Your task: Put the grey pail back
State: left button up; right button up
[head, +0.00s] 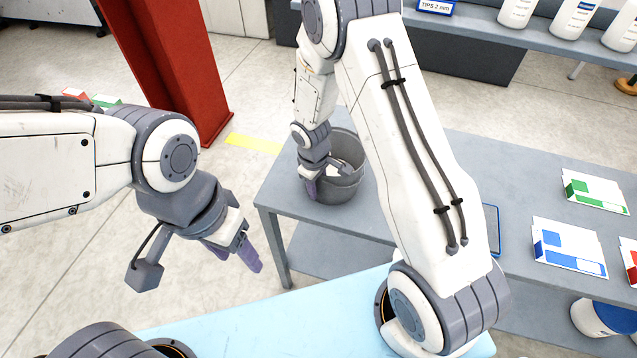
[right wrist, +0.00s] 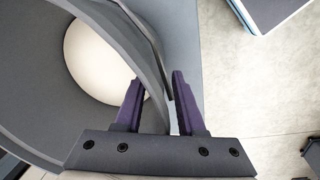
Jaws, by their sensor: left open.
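The grey pail (head: 343,185) stands upright on a grey table, near its left end. It shows large at the left of the right wrist view (right wrist: 40,85), with a pale round shape (right wrist: 98,60) inside it. My right gripper (head: 312,188) is at the pail's near left rim, pointing down. In the right wrist view its purple fingers (right wrist: 158,100) straddle the pail wall, one inside and one outside. Narrow gaps seem to show beside the wall, so the gripper looks open. My left gripper (head: 234,254) is open and empty, left of the table and apart from the pail.
The grey table (head: 450,150) extends right, with blue, green and red-marked cards (head: 568,247) on it. A red post (head: 170,60) stands at the back left. A light blue surface (head: 260,325) lies in front. White bottles (head: 575,18) stand on a shelf behind.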

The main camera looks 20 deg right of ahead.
notch_tip(320, 180, up, 12)
jog(key=b, duration=0.1)
jog(key=s+a+r, duration=0.3)
jog(key=s, duration=0.5)
jog(key=s+a+r+y, duration=0.1)
jog(key=s+a+r, duration=0.2)
jog(key=s, duration=0.5)
jog(key=s+a+r+y, duration=0.1)
jog(key=s+a+r, duration=0.2)
jog(key=s, duration=0.5)
jog(key=shift+s+a+r+g, duration=0.3)
jog(key=shift+s+r+g, duration=0.1)
jog(key=shift+r, duration=0.4)
jog(key=shift+w, duration=0.1)
